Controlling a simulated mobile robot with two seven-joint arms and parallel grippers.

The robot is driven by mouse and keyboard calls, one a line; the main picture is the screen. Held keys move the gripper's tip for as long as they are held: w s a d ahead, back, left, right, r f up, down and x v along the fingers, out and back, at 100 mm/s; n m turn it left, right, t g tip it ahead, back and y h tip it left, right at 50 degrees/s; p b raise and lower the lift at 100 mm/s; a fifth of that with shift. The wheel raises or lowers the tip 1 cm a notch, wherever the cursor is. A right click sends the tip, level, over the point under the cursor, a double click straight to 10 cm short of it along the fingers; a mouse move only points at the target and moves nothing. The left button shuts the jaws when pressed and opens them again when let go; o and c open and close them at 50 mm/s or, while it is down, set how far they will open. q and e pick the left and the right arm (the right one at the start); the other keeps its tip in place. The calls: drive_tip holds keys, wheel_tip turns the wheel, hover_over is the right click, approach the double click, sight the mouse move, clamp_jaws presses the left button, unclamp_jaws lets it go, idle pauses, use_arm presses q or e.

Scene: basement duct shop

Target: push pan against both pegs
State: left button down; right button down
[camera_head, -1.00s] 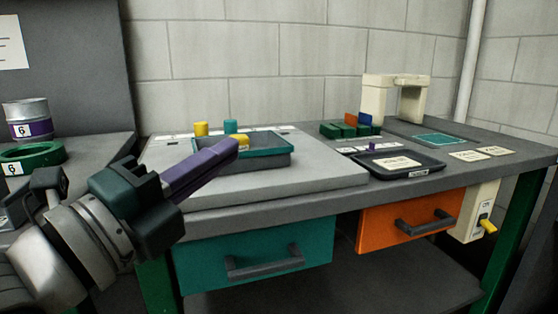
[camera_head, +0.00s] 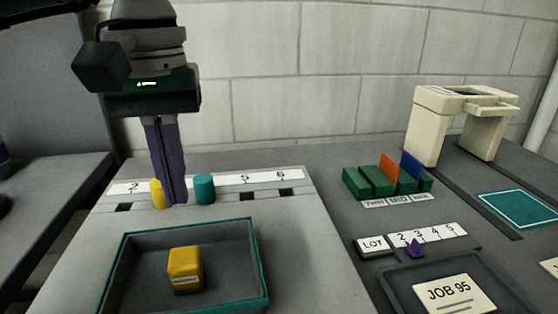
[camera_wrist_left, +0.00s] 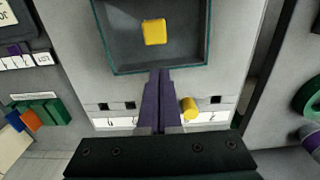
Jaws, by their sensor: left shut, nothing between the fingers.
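The pan (camera_head: 225,256) is a dark tray with a teal rim on the light grey board, holding a yellow block (camera_head: 185,269). Two pegs, one yellow (camera_head: 157,194) and one teal (camera_head: 204,189), stand upright beyond it in the numbered row, with a gap of bare board between pan and pegs. My left gripper (camera_head: 172,200) points down, its purple fingers shut and empty, between the two pegs in the head view. In the left wrist view its tips lie near the edge of the pan (camera_wrist_left: 125,52), beside the yellow peg (camera_wrist_left: 190,107); the teal peg is hidden.
Empty square slots (camera_head: 247,196) flank the pegs along a numbered strip (camera_head: 245,179). To the right are green card holders (camera_head: 368,182), a cream arch (camera_head: 428,125), and a dark tray with a JOB 95 card (camera_head: 450,292).

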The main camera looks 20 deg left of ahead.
sight(187, 238)
use_arm(q)
wheel_tip(187, 238, down, 7)
drive_tip(key=shift+s+d+f, duration=0.1)
drive_tip(key=shift+f, duration=0.65)
use_arm(e)
drive_tip(key=shift+f, duration=0.1)
